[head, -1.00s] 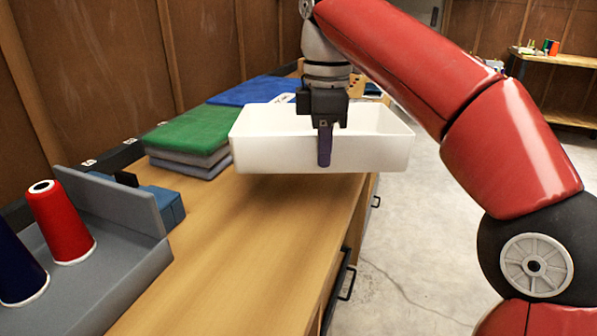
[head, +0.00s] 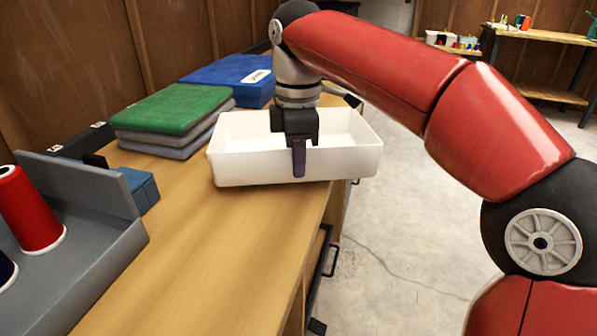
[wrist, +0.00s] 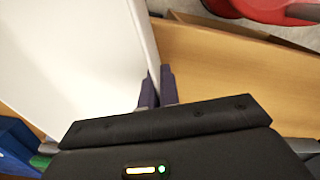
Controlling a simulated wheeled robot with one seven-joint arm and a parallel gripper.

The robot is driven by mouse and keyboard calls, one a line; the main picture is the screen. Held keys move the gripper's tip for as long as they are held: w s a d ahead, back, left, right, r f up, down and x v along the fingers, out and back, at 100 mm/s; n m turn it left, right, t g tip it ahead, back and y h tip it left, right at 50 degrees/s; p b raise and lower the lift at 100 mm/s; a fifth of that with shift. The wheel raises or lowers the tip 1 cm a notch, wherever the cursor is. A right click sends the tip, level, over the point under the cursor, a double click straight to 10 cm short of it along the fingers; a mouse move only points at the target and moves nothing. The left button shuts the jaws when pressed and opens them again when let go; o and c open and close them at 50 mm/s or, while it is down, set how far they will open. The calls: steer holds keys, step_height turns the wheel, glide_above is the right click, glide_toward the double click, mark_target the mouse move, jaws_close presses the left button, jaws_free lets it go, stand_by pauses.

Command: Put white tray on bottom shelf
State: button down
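The white tray (head: 235,168) is an open rectangular box near the bench's right edge, its right end reaching past that edge. My gripper (head: 299,165) is shut on the tray's near long wall. In the wrist view my gripper (wrist: 158,78) has one dark purple finger on each side of the wall of the white tray (wrist: 75,50). The tray looks level and close above the bench; I cannot tell if it touches. At the far right stands a wooden shelf unit with a lower shelf board (head: 550,95).
The wooden bench (head: 170,250) bears a green and grey cloth stack (head: 175,112), a blue stack (head: 228,75) and a grey holder (head: 95,260) with a red spool (head: 35,220). Bare concrete floor (head: 390,240) lies right of the bench. Another small shelf (head: 452,46) stands behind.

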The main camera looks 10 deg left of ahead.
steer(key=shift+f, duration=0.9)
steer(key=c, duration=1.6)
jaws_free()
steer(key=shift+c, duration=0.2)
